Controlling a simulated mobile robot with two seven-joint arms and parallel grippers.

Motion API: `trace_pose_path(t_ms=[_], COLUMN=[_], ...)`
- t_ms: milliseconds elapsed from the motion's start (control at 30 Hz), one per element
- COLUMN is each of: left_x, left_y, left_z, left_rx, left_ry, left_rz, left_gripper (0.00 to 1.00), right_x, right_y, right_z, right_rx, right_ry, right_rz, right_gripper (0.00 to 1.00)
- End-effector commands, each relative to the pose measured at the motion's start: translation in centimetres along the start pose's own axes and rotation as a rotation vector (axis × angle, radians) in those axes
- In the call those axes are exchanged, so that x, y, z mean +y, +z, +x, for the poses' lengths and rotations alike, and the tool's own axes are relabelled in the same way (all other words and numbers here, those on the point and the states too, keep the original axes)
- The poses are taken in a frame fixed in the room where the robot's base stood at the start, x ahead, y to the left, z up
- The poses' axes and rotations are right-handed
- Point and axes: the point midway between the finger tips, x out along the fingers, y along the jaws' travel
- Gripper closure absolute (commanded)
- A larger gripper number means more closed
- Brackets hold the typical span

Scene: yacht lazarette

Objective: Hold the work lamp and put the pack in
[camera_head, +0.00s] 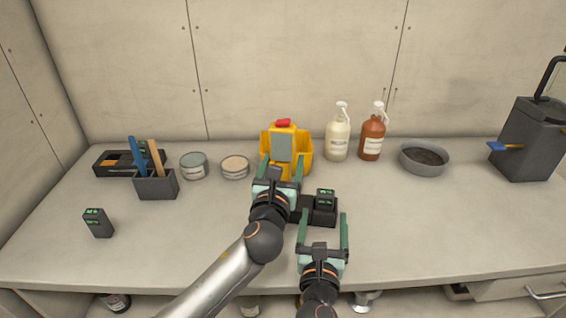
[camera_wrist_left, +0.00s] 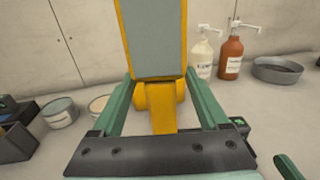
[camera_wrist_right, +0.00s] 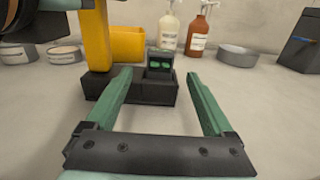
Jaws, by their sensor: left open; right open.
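The yellow work lamp (camera_head: 284,147), with a grey panel and red top, stands upright at the back middle. My left gripper (camera_head: 281,168) is open in front of it. In the left wrist view the lamp's yellow handle (camera_wrist_left: 163,118) is between the open fingers, with gaps on both sides. A dark pack with green lights (camera_head: 98,222) stands alone at the left front. Another pack (camera_head: 325,197) sits in a black charger base (camera_head: 322,216), also visible in the right wrist view (camera_wrist_right: 159,63). My right gripper (camera_head: 324,217) is open and empty, just in front of the base.
A yellow bin (camera_head: 304,150) is behind the lamp. Left are two tins (camera_head: 194,166), a dark tool holder (camera_head: 157,186) and a black tray (camera_head: 112,164). Right are two pump bottles (camera_head: 337,138), a grey bowl (camera_head: 424,158) and a dark container (camera_head: 526,140). The right front counter is clear.

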Motion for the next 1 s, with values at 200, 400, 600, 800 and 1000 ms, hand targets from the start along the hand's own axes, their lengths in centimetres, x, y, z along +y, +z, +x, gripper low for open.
trace_pose_path(t_ms=[200,400,600,800,1000], left_x=[0.0,0.0,0.0,0.0,0.0], left_y=[0.0,-0.1,-0.1,-0.1,-0.1], left_z=[-0.5,-3.1,-7.0,-10.2,-11.8], left_rx=[0.0,0.0,0.001,0.001,0.001], left_ry=[0.0,-0.002,-0.001,-0.001,0.0], left_rz=[0.001,0.0,0.001,0.0,0.0], left_gripper=[0.23,0.23,0.23,0.23,0.23], right_x=[0.0,0.0,0.0,0.0,0.0], right_y=[0.0,0.0,0.0,0.0,0.0], right_z=[0.0,0.0,0.0,0.0,0.0], right_rx=[0.0,0.0,0.0,0.0,0.0], right_ry=[0.0,0.0,0.0,0.0,0.0], right_rz=[0.0,0.0,0.0,0.0,0.0], right_gripper=[0.13,0.13,0.13,0.13,0.13])
